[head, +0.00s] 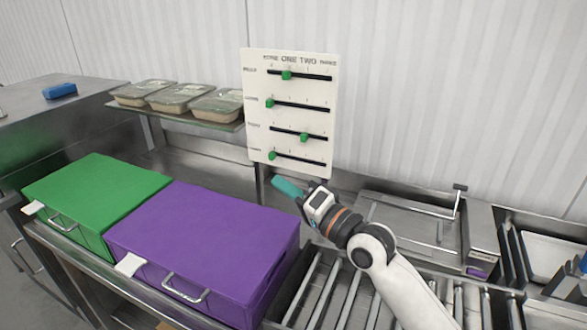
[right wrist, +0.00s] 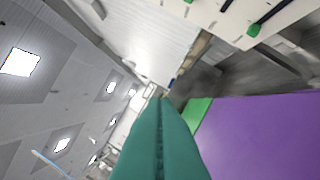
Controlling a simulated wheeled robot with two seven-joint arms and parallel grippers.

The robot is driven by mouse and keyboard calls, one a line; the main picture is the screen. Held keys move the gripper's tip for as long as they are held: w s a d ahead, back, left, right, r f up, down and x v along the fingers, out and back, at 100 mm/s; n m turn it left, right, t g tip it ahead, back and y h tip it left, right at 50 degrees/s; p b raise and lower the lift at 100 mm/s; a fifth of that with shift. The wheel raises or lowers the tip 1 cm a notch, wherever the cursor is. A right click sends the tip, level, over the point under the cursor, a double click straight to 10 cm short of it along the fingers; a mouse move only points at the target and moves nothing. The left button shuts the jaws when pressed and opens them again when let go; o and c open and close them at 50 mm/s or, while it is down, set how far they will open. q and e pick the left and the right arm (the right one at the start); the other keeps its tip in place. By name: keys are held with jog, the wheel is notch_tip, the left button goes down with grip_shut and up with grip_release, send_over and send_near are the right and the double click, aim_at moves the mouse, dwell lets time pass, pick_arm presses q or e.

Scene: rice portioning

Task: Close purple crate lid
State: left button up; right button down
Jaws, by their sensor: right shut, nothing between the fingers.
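The purple crate (head: 205,240) stands on the metal counter at the lower left in the head view, and its flat purple lid lies down over its top. The lid also shows at the right of the right wrist view (right wrist: 265,135). My right gripper (head: 280,183) is past the crate's far right corner, above the lid's level and apart from it as far as I can tell. Its teal fingers are together with nothing between them, as the right wrist view shows (right wrist: 160,115). My left gripper is not in the head view.
A green crate (head: 95,195) with a shut lid stands left of the purple one. A white slider board (head: 290,115) rises behind my right gripper. Several filled trays (head: 178,97) sit on a shelf. A roller conveyor (head: 325,285) lies right of the purple crate.

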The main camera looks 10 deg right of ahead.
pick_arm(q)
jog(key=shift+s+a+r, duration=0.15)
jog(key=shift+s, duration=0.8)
pick_arm(e)
jog(key=shift+s+a+f, duration=0.25)
jog(key=shift+s+f, duration=0.1)
jog(key=shift+f, duration=0.1)
jog(key=shift+s+a+f, duration=0.2)
jog(key=shift+s+f, duration=0.15)
jog(key=shift+f, duration=0.1)
jog(key=shift+a, duration=0.1)
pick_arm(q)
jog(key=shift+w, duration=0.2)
